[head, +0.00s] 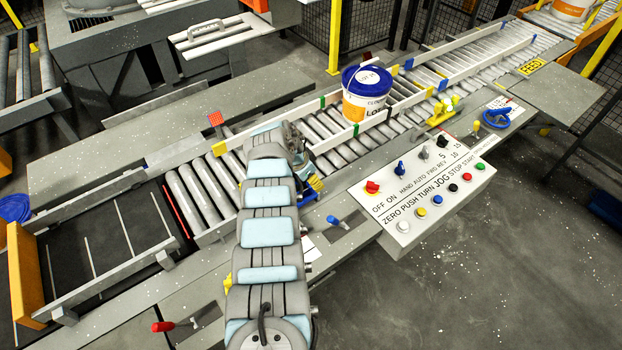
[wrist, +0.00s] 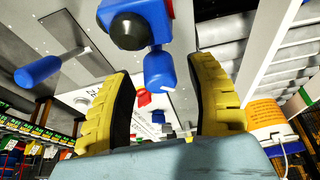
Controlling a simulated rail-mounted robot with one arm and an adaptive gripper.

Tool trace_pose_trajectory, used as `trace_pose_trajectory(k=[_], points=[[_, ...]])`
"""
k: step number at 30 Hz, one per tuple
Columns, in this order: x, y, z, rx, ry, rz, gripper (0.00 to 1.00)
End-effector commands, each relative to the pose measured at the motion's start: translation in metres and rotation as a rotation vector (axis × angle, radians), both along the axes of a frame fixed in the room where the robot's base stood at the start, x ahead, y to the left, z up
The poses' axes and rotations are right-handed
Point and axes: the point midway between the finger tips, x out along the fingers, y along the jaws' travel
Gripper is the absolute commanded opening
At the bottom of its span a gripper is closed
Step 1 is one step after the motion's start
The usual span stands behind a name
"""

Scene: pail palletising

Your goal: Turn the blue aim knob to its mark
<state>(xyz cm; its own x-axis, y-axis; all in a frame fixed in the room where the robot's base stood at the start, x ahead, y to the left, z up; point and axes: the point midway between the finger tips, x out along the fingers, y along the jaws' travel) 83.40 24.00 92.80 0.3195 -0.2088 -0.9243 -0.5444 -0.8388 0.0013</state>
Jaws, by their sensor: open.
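In the wrist view a blue block with a dark round face (wrist: 128,30) shows at the top. A short blue knob with a pale mark (wrist: 160,72), which looks like the aim knob, sits just beside it. My gripper (wrist: 158,98) is open, its yellow fingers on either side of the knob's line, with a gap to each. I cannot tell whether the knob is between the fingertips in depth. In the head view my gripper (head: 316,184) is beside the roller line, and my arm hides most of the blue block. The mark it turns to cannot be made out.
A blue-handled lever (head: 338,220) stands close by; it also shows in the wrist view (wrist: 40,72). A control panel (head: 424,196) with knobs and buttons is to the right. A white pail with a blue lid (head: 366,98) stands on the rollers (head: 325,125) behind.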

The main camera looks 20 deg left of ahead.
Motion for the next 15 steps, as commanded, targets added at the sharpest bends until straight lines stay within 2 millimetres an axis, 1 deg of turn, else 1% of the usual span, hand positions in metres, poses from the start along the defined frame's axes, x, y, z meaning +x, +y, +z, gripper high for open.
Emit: trace_pose_trajectory(k=[6, 7, 8, 9, 11, 12, 13, 15], points=[[0.0003, 0.0002, 0.0005, 0.001, -0.001, 0.0, 0.57], [0.0003, 0.0002, 0.0005, 0.0, -0.001, 0.0, 0.54], [0.0004, 0.0002, 0.0006, 0.0, -0.001, 0.0, 0.46], [0.0004, 0.0002, 0.0007, 0.0, -0.001, 0.0, 0.34], [0.0003, 0.0003, 0.0007, 0.0, -0.001, 0.0, 0.17], [0.0004, 0.0002, 0.0006, 0.0, -0.001, 0.0, 0.06], [0.0004, 0.0002, 0.0006, 0.0, -0.001, 0.0, 0.0], [0.0004, 0.0002, 0.0007, 0.0, -0.001, 0.0, 0.0]])
